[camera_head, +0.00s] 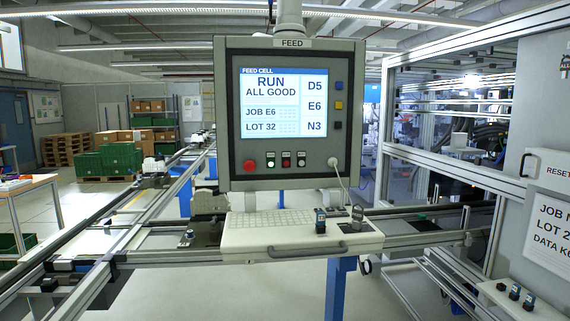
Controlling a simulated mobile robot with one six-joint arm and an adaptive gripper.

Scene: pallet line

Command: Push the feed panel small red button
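The feed panel (212,112) is a grey box labelled FEED, hanging upright in the middle of the camera_head view. Its lit screen (270,128) reads RUN, ALL GOOD, JOB E6, LOT 32. Below the screen is a row of controls. A large round red button (249,166) is at the left. To its right are a small green button (268,164), the small red button (286,163) and a small pale button (301,162) on dark plates. Nothing covers the small red button. My gripper is not in view.
A white keyboard shelf (300,240) juts out below the panel, with small dark devices on it. A cable hangs at the panel's lower right. Conveyor rails (160,205) run at the left. A framed machine (450,170) and a RESET panel (548,215) stand at the right.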

